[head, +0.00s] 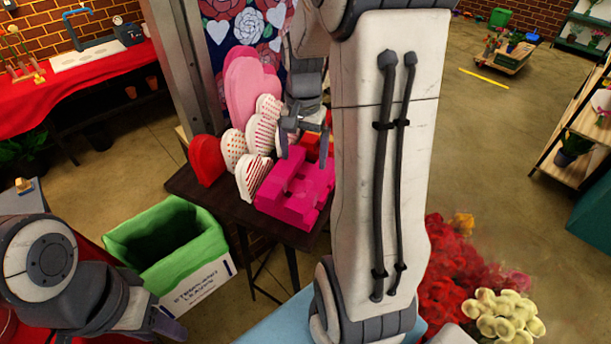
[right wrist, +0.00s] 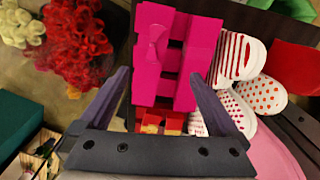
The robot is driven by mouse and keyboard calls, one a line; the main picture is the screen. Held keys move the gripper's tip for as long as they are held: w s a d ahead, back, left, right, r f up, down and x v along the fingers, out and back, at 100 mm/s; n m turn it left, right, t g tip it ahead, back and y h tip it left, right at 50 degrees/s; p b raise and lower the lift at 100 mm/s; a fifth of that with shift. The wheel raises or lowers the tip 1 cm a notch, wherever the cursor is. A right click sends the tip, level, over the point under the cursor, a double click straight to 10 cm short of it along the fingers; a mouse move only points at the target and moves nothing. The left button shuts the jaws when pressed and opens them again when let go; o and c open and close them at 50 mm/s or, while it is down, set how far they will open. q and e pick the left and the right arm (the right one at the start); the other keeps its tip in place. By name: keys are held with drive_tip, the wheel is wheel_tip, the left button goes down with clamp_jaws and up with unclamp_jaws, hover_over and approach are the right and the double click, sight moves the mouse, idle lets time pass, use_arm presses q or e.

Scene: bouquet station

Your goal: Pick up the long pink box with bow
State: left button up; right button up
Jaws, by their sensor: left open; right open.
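A long bright pink box with a bow (right wrist: 148,75) lies on a small dark table (head: 228,210). In the head view the pink boxes (head: 292,198) form a cluster at the table's front, and I cannot separate the long one clearly there. My right gripper (head: 300,128) is open above and behind the pink cluster. In the right wrist view its fingers (right wrist: 158,76) spread either side of the box's near end, with nothing held; contact is not visible. My left gripper (head: 168,322) is low at the left, open and away from the table.
Heart boxes, red (head: 207,160), patterned (head: 252,178) and large pink (head: 248,88), crowd the table's left and back. A red-and-yellow item (right wrist: 160,124) lies near the gripper. A green-lined bin (head: 170,240) stands left; flowers (head: 455,270) stand right.

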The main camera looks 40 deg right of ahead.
sight(314, 180)
drive_tip(key=d, duration=0.1)
drive_tip(key=d+m, duration=0.1)
drive_tip(key=shift+s+d+f, duration=0.3)
drive_tip(key=shift+d+f, duration=0.05)
drive_tip(key=shift+d, duration=0.05)
wheel_tip(314, 180, down, 4)
drive_tip(key=shift+r+p, duration=0.15)
drive_tip(key=shift+p, duration=0.35)
drive_tip(key=shift+f, duration=0.35)
drive_tip(key=shift+f+p, duration=0.4)
drive_tip(key=shift+f, duration=0.15)
wheel_tip(314, 180, down, 3)
drive_tip(key=shift+f+p, duration=0.2)
drive_tip(key=shift+p, duration=0.45)
drive_tip(key=shift+f, duration=0.5)
drive_tip(key=c, duration=1.5)
clamp_jaws()
drive_tip(key=shift+r, duration=0.15)
